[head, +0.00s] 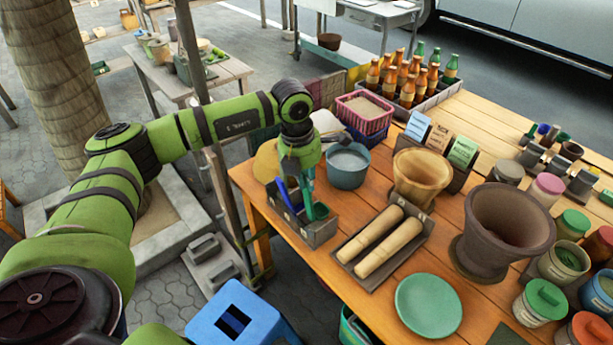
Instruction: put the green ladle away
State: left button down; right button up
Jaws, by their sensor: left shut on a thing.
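My left gripper (306,180) comes down from above over a dark open utensil box (318,233) at the table's left edge. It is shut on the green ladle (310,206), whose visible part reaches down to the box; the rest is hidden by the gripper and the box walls. I cannot tell whether the ladle touches the bottom of the box. A blue-handled utensil (284,192) stands tilted in the same box, just left of the ladle. My right gripper is not in view.
A blue-grey pot (347,166) stands close behind the box. A tray with two wooden pestles (391,248) lies to its right, with a green plate (428,305) in front and clay mortars (502,232) further right. A metal post (232,190) rises left of the table.

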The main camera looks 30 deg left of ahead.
aim_at(307, 197)
pick_arm(q)
jog(key=shift+f+b, duration=2.15)
jog(key=shift+f, duration=0.85)
jog(key=c, duration=1.2)
grip_release()
jog(key=shift+c, duration=0.2)
